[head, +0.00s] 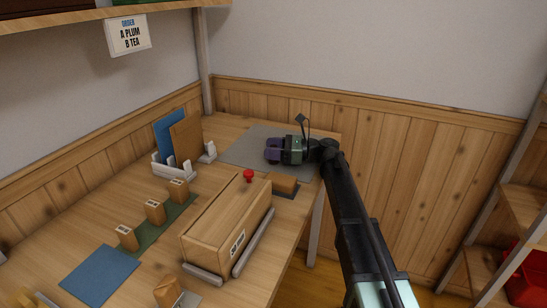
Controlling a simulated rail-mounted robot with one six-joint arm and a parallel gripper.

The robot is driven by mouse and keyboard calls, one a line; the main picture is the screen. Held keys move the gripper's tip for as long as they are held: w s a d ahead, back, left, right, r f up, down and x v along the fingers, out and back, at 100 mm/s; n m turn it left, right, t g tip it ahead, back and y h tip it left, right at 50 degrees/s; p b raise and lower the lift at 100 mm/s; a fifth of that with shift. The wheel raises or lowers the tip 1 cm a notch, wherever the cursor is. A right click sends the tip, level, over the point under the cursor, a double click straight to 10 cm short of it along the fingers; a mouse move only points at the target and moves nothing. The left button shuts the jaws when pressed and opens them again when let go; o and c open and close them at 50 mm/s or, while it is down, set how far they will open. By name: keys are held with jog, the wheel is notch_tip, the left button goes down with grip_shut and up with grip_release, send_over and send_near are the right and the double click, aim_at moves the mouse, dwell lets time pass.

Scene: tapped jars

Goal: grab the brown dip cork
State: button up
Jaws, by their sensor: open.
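I cannot make out for certain which thing is the brown dip cork. Small brown candidates are a block (283,183) on a dark pad right of the box and a brown piece (168,292) at the front edge of the view. My gripper (271,150) is over the grey mat (240,150) at the far end of the table. It points left, with purple at its tip. The gap between its fingers is too small to see, and nothing shows held. The brown block lies just in front of my gripper, apart from it.
A long wooden box (215,222) with a red knob (248,176) stands mid-table. Several labelled blocks (154,211) stand on a green strip. A white rack (172,168) holds blue and brown boards. A blue mat (98,275) lies bare. Shelves (520,215) stand at right.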

jog(key=shift+a, duration=0.75)
grip_shut()
jog(key=shift+r, duration=0.1)
notch_tip(320, 180, up, 20)
jog(key=p, duration=2)
